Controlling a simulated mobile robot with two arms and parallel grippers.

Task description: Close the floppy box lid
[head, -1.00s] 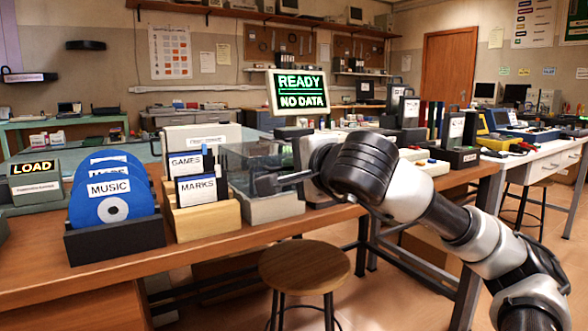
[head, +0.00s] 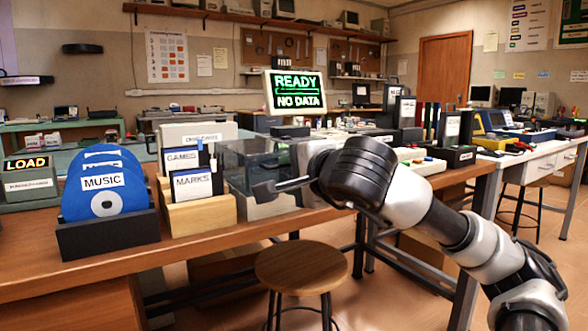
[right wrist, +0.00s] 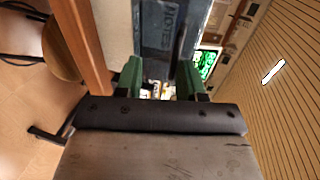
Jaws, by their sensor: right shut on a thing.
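The floppy box has a smoky see-through lid (head: 250,165) and a pale grey base (head: 262,208). It stands on the wooden bench, right of the disk holders. My right gripper (head: 264,190) is at the front of the box, near where lid and base meet, its arm coming in from the right. In the right wrist view, its green fingers (right wrist: 160,80) stand on both sides of the dark see-through lid (right wrist: 158,28), shut on it. The lid's far edge and hinge are hard to make out. My left gripper is not in view.
Left of the box stand a wooden holder (head: 205,217) with labelled disks and a dark holder (head: 108,238) with blue MUSIC disks. A READY sign (head: 296,92) stands behind. A stool (head: 301,264) is in front of the bench (head: 170,255).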

